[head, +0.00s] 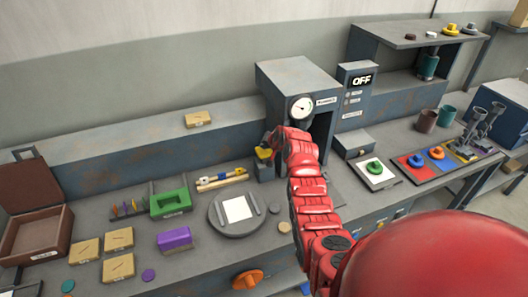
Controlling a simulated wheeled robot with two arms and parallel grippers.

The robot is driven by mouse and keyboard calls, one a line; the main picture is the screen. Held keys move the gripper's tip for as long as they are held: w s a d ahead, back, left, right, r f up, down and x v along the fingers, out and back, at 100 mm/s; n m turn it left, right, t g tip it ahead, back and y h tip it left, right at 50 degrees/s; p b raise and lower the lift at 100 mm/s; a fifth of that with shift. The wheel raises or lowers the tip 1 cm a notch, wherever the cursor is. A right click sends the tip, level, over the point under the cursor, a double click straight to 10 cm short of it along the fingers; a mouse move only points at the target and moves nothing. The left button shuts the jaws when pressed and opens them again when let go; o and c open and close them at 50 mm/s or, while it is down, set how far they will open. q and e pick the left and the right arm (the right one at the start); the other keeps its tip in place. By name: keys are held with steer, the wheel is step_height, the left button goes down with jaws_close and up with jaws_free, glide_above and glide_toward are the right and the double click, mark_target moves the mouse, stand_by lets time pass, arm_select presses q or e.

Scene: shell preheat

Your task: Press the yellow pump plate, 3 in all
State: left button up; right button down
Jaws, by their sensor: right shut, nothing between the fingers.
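The yellow pump plate (263,152) sits on top of a small dark block on the bench, left of the tall grey machine with a gauge. My right arm reaches across the bench from the lower right. My right gripper (269,139) is shut and empty, pointing down just above the plate or touching it; I cannot tell which. The gripper and wrist hide part of the plate's surroundings. My left gripper is not in view.
The gauge (302,107) is on the tall machine, beside an OFF display (361,80).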

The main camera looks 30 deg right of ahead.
mark_target(265, 152)
steer(key=shift+f+b, duration=1.25)
steer(key=shift+f, duration=0.45)
stand_by(1.4)
stand_by(0.3)
steer(key=shift+r+p, duration=0.6)
steer(key=shift+r, duration=1.5)
steer(key=shift+r+p, duration=0.4)
steer(key=shift+r, duration=2.15)
steer(key=shift+f, duration=0.1)
